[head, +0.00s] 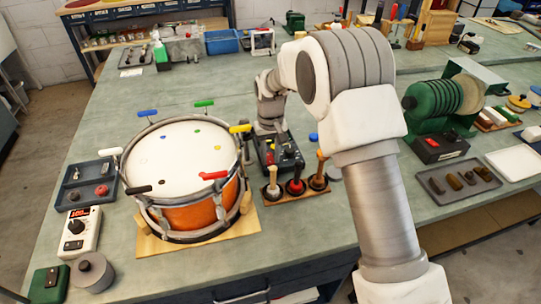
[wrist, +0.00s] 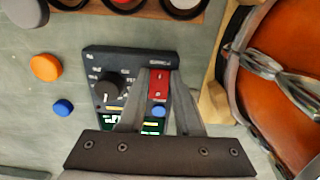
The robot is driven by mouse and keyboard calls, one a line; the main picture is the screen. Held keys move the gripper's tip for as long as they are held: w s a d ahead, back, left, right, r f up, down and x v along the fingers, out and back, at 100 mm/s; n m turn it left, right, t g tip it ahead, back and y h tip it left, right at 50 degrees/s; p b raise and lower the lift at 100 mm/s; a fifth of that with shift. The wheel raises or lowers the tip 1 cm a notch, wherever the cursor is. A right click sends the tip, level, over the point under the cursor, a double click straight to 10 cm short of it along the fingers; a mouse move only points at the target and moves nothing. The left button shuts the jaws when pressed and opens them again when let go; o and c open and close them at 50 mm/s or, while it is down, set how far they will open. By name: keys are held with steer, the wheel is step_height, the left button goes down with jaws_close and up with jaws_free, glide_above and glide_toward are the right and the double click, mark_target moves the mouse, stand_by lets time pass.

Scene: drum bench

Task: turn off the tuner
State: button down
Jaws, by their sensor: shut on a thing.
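The tuner (wrist: 133,60) is a dark blue-grey box lying on the bench; it also shows in the head view (head: 289,160), partly behind my arm. In the wrist view its face has a black knob (wrist: 109,87), a red rocker switch (wrist: 158,86) and a blue button (wrist: 158,111). A dark display with green marks shows at its near edge, partly hidden by my gripper. My gripper (wrist: 160,74) is over the tuner, its two fingers closed in on either side of the red switch. Whether the switch is on or off I cannot tell.
An orange drum (head: 190,218) stands on a wooden board just beside the tuner. A rack of wooden-handled tools (head: 296,195) is close in front. An orange cap (wrist: 46,67) and a blue cap (wrist: 63,108) lie on the bench. A green machine (head: 437,103) stands at right.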

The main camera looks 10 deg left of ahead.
steer(key=shift+r, duration=0.1)
steer(key=shift+w+a+r+g+p, duration=0.15)
steer(key=shift+g+p, duration=0.35)
steer(key=shift+p, duration=0.6)
steer(key=shift+w+g+h+p, duration=0.25)
steer(key=shift+g+h+p, duration=0.45)
steer(key=shift+p, duration=0.5)
steer(key=c, duration=0.6)
jaws_free()
steer(key=p+v, duration=0.1)
steer(key=v, duration=1.6)
steer(key=shift+w+p, duration=0.25)
steer(key=shift+p, duration=0.15)
